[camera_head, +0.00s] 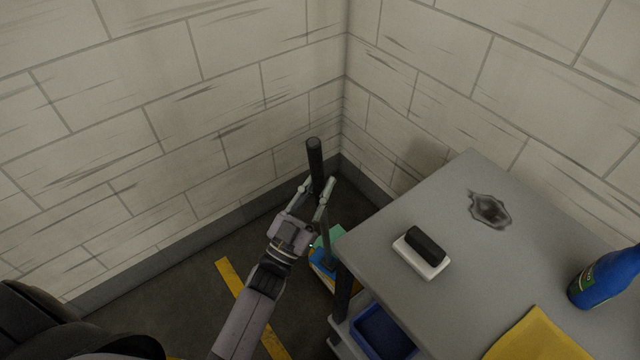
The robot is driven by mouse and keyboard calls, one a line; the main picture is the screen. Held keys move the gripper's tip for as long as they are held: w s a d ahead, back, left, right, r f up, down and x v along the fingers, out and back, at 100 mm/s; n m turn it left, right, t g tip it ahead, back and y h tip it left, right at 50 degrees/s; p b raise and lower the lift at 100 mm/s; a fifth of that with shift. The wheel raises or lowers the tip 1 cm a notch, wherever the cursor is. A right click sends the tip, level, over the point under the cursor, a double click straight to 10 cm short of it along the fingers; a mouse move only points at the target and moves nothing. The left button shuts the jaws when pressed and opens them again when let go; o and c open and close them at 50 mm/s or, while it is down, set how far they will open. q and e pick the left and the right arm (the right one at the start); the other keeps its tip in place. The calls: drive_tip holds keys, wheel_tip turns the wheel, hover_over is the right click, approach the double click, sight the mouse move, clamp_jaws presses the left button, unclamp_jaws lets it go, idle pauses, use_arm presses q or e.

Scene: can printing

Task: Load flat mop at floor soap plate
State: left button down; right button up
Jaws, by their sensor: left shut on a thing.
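The flat mop's dark upright handle (315,165) stands near the room's corner, to the left of the table. My left gripper (318,190) is shut on this handle just below its thick top grip. The handle runs down behind the table's left edge, and the mop head at its foot cannot be made out. A small green and blue thing (323,258) shows on the floor beside the table, partly hidden by my left arm and the table. I cannot tell whether it is the soap plate. My right gripper is not in view.
A grey table (400,290) fills the right, bearing a black-and-white brush (422,252), a dark stain (490,208), a blue bottle (604,276) and a yellow cloth (538,338). A blue bin (380,332) sits below. Walls close the corner. Yellow tape (228,278) marks the floor.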

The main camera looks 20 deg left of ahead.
sight(313, 177)
use_arm(q)
drive_tip(key=shift+f+b, duration=0.3)
drive_tip(key=shift+f, duration=0.05)
idle(0.9)
wheel_tip(313, 177, up, 3)
drive_tip(key=p, duration=0.2)
drive_tip(key=shift+p, duration=0.4)
wheel_tip(313, 177, up, 4)
drive_tip(key=p, duration=0.4)
drive_tip(key=shift+r, duration=0.15)
drive_tip(key=shift+s, duration=0.1)
